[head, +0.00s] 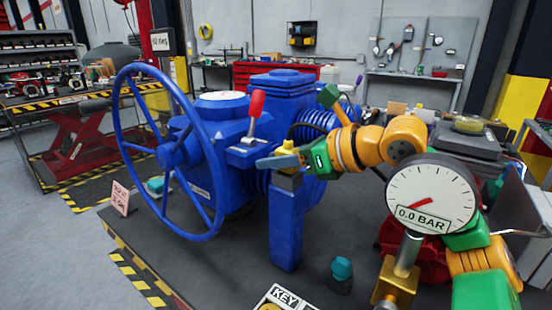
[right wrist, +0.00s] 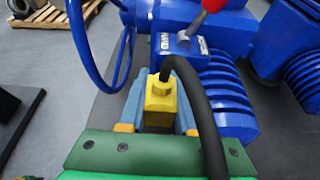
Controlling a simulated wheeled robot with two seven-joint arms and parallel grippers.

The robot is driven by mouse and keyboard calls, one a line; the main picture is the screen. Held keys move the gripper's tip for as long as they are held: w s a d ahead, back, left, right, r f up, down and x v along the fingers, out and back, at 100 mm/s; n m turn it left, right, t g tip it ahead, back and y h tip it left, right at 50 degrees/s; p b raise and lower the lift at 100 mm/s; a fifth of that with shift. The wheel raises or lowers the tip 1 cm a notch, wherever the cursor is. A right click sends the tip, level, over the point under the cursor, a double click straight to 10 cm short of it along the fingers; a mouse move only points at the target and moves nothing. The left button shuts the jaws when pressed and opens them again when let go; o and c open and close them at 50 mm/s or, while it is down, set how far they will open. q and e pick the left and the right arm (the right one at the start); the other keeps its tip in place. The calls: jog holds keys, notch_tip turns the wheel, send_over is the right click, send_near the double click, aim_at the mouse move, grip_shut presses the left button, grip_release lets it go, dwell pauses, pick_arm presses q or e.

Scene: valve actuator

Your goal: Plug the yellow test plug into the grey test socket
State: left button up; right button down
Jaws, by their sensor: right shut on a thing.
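The yellow test plug (head: 287,147) is upright between the fingers of my right gripper (head: 283,161), which is shut on it. In the right wrist view the plug (right wrist: 160,100) stands between the blue-grey fingers, and a black cable curves from its top toward the camera. Directly below the plug in the head view is a blue post with a dark grey top (head: 288,182), which looks like the grey test socket. The fingers hide the plug's lower end, so I cannot tell whether it touches or enters the socket. My left gripper is not in view.
A blue valve actuator with a large handwheel (head: 172,155) and a red-handled lever (head: 256,108) stands close left of the post. A pressure gauge (head: 430,195) reading 0.0 BAR stands at front right. A teal-topped knob (head: 341,270) and a KEY sign (head: 285,298) are in front.

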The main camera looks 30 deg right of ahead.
jog(key=shift+f, duration=0.3)
jog(key=c, duration=0.7)
grip_release()
jog(key=shift+f+b, duration=0.1)
jog(key=shift+b, duration=0.2)
jog(key=shift+o, duration=0.9)
jog(key=shift+f, duration=0.1)
